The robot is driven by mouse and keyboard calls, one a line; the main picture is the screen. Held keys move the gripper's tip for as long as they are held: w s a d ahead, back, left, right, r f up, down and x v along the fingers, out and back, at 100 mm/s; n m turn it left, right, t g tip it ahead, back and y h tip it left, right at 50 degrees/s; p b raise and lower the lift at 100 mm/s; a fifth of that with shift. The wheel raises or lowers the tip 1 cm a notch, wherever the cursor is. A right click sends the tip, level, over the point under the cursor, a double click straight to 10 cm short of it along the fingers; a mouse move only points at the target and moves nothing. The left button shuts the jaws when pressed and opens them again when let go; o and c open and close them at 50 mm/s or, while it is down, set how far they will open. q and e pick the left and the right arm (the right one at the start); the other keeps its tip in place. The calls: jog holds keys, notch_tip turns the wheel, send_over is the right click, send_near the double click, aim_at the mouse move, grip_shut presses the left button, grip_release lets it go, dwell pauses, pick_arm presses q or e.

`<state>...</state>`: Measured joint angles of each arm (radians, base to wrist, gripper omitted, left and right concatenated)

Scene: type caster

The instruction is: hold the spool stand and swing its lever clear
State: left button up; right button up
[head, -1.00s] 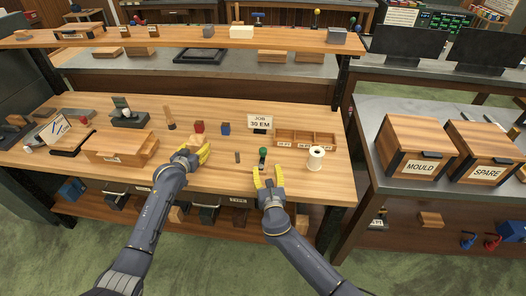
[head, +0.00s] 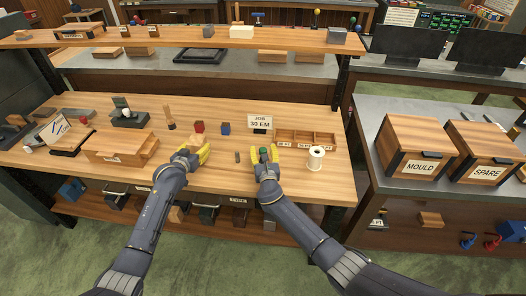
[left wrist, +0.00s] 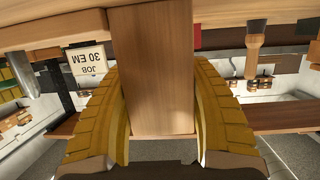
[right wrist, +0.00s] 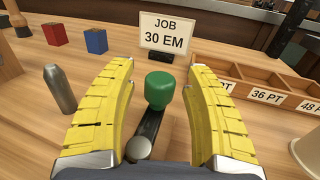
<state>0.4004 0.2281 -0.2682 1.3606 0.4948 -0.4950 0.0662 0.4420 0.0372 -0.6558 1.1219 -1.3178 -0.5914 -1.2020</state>
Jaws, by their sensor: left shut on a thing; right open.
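My left gripper (head: 194,158) is shut on an upright wooden block (left wrist: 158,70), which fills the gap between its yellow fingers in the left wrist view. I cannot tell if this block is part of the spool stand. A lever shows in the right wrist view as a dark bar (right wrist: 148,128) with a green knob (right wrist: 160,90) at its far end and a round grey end nearer me. My right gripper (right wrist: 160,105) is open, its fingers on either side of the knob with gaps visible. The knob also shows in the head view (head: 264,152). A white spool (head: 316,158) stands to the right.
A grey metal peg (right wrist: 60,90) stands left of my right gripper. Behind are a JOB 30 EM sign (right wrist: 166,34), a compartment tray (right wrist: 265,95), and red (right wrist: 54,32) and blue (right wrist: 96,41) blocks. A wooden box (head: 118,147) sits left of my left gripper.

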jog(key=shift+c, duration=0.5)
grip_shut()
jog(key=shift+s+d+m+h, duration=0.1)
jog(key=shift+d+m+h, duration=0.3)
jog(key=shift+m+h, duration=0.6)
jog(key=shift+o, duration=0.5)
grip_release()
jog(key=shift+s+f, duration=0.1)
jog(key=s, duration=1.1)
jog(key=shift+s+a, duration=0.4)
